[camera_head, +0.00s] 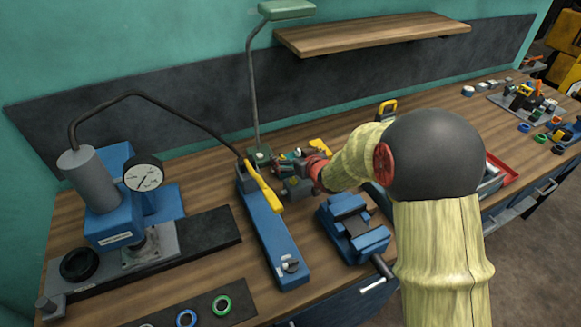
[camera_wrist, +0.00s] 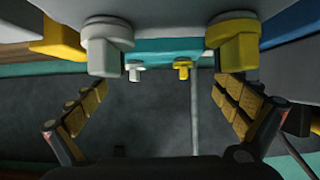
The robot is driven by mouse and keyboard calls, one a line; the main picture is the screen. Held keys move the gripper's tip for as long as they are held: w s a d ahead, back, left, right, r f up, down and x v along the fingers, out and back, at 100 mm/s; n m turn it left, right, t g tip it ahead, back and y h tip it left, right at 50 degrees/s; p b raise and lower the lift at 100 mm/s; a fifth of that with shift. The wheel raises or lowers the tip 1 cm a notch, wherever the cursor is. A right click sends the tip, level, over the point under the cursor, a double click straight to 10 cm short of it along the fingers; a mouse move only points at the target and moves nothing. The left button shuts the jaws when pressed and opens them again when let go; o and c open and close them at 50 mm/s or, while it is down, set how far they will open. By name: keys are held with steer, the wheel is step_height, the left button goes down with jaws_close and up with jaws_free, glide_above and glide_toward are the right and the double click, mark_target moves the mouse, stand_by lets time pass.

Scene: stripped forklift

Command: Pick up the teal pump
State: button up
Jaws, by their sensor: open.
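In the wrist view, a teal body (camera_wrist: 160,47), which looks like the pump, shows as a band near the top, between a large white fitting (camera_wrist: 108,45) and a yellow fitting (camera_wrist: 232,42). Smaller white and yellow fittings show just below it. My gripper (camera_wrist: 158,88) is open, its yellow-padded fingers apart on the left and right. The teal body lies above the gap between the fingertips in the picture, and I cannot tell if they touch anything. In the head view, my gripper (camera_head: 291,168) is low over the bench, and the pump cannot be told clearly there.
A blue hand pump with a yellow handle (camera_head: 264,188) lies left of my gripper. A blue vise (camera_head: 352,228) stands in front, and a lamp post (camera_head: 252,95) behind. A blue press with a gauge (camera_head: 143,174) is at left. A wooden shelf (camera_head: 370,35) hangs above.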

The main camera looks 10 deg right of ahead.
steer(key=shift+x, duration=1.25)
steer(key=c, duration=0.3)
steer(key=shift+s+f, duration=0.1)
steer(key=c, duration=1.9)
steer(key=shift+c, duration=0.2)
steer(key=shift+r, duration=0.3)
